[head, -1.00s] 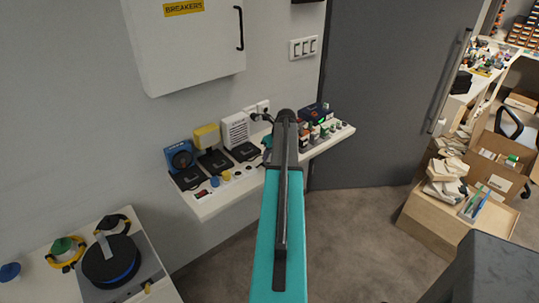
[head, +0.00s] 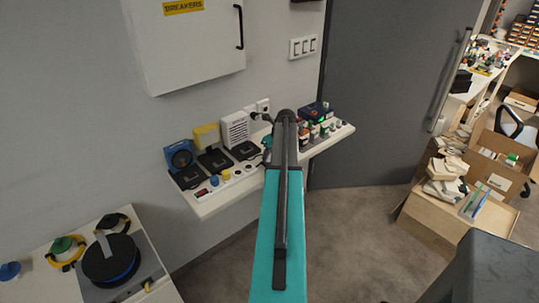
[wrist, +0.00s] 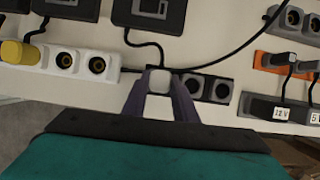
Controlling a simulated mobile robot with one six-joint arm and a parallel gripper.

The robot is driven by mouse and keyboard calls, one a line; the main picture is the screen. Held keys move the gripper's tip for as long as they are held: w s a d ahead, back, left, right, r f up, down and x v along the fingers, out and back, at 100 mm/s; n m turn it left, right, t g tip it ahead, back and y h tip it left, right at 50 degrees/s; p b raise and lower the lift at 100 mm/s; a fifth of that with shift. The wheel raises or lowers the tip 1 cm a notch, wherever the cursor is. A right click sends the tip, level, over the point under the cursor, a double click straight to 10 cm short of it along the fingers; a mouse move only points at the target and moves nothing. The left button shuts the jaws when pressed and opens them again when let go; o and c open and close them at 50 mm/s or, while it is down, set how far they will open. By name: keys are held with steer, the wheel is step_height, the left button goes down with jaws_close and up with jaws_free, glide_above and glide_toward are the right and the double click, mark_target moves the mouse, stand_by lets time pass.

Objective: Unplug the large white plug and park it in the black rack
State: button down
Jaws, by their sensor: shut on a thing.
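In the wrist view my gripper (wrist: 161,101) has its purple fingers closed around the large white plug (wrist: 158,81). A black cord runs from behind the plug up to a black box. The black rack (wrist: 222,90) has dark round openings and lies directly right of the plug. The plug covers the rack's left part, and I cannot tell whether it is seated there or held just above. The white socket strip (wrist: 80,62) lies to the left, with a yellow plug (wrist: 14,53) in it and two open sockets. In the head view my arm hides the gripper and plug.
An orange strip (wrist: 272,64) and a grey block with labelled black plugs (wrist: 280,108) stand right of the rack. Black boxes (wrist: 150,12) sit behind. The white shelf (head: 222,199) meets the wall, below a breaker cabinet (head: 190,45).

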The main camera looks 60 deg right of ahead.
steer(key=c, duration=1.3)
jaws_free()
steer(key=shift+c, duration=0.2)
steer(key=shift+r, duration=0.1)
steer(key=b+v, duration=0.3)
steer(key=v, duration=1)
steer(key=shift+s+r, duration=0.15)
steer(key=shift+r, duration=0.15)
